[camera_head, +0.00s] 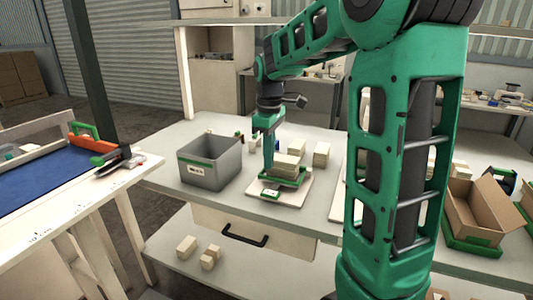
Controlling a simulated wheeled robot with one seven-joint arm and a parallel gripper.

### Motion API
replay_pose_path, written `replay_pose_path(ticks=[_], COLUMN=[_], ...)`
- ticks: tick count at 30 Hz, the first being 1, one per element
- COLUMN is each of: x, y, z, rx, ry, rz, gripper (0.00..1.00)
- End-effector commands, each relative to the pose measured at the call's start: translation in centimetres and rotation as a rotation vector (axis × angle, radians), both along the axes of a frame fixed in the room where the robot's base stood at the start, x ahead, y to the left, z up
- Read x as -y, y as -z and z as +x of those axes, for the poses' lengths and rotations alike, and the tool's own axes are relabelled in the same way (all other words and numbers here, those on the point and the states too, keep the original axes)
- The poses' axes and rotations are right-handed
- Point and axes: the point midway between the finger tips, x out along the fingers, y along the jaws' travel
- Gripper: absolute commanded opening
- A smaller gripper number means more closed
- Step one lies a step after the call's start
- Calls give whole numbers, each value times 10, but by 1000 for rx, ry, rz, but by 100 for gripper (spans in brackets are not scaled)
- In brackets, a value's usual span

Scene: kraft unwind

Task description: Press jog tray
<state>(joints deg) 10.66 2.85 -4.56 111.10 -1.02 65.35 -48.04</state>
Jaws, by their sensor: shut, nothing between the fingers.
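A small green tray (299,183) sits on a pale base board (293,201) on the middle of the workbench. Light-coloured blocks (286,163) rest in it, and a small white label with dark marks is at its front. My gripper (268,168) points down at the tray's left back side, with its green fingers shut and empty. The fingertips are close to the tray's edge; I cannot tell whether they touch it. My arm comes in from the upper right.
A grey open bin (210,163) with a green stripe stands left of the tray. More pale blocks (321,154) stand behind it. An open cardboard box (475,212) is at the right. A drawer with a dark handle (243,236) is below. My arm hides part of the bench.

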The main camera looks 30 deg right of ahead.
Motion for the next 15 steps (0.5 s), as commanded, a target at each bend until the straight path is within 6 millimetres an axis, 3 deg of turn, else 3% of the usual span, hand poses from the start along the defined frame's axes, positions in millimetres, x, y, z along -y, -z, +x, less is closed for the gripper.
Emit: replay_pose_path(ticks=[9,15], x=[0,0], y=[60,84], z=[-1,0], rx=[-4,-3], ry=[0,-1], rz=[1,1], gripper=[0,0])
